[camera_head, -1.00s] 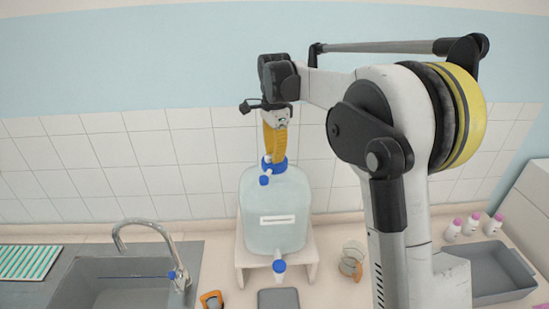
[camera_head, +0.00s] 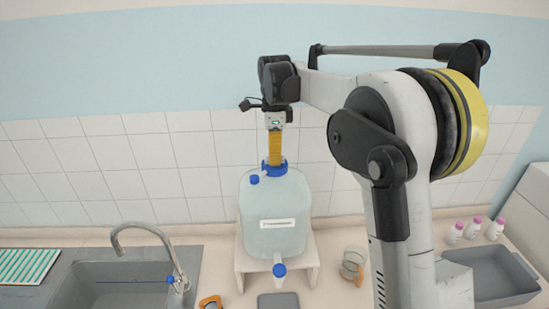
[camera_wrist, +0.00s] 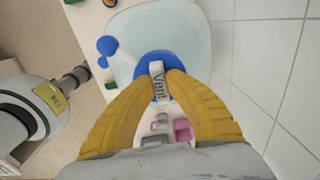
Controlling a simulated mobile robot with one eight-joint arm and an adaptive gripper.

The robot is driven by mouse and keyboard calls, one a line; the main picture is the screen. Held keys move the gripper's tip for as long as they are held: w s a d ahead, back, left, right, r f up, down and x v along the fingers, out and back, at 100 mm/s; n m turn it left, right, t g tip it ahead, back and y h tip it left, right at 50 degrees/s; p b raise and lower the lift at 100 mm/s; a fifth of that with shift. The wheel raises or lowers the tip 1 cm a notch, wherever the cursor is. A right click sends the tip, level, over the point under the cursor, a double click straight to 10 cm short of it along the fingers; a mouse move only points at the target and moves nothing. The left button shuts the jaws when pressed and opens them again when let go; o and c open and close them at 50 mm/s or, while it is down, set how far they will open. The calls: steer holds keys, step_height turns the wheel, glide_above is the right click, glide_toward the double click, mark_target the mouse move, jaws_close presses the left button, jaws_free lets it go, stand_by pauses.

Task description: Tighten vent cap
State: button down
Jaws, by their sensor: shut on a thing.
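The large translucent carboy (camera_head: 275,212) stands upright on a pale stand, a white label on its front and a spigot with a blue knob (camera_head: 279,270) below. The blue vent cap (camera_head: 264,171) is on its top neck. In the wrist view the cap (camera_wrist: 148,62) is a blue disc with a raised white bar marked "Vent" (camera_wrist: 158,82). My gripper (camera_head: 275,160) comes down from above with yellow fingers. In the wrist view its fingertips (camera_wrist: 159,86) are closed on both sides of the white bar. A smaller blue cap (camera_head: 254,180) sits beside the vent cap on the carboy.
A sink with a tap (camera_head: 150,237) is left of the stand (camera_head: 307,266). A glass jug (camera_head: 352,262) is to its right. Several pink-capped bottles (camera_head: 474,228) and a grey tray (camera_head: 494,277) are at the far right. A tiled wall is close behind.

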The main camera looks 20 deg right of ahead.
steer(key=c, duration=1.4)
jaws_free()
steer(key=shift+r, duration=0.1)
step_height(320, 180, up, 12)
steer(key=shift+f, duration=0.1)
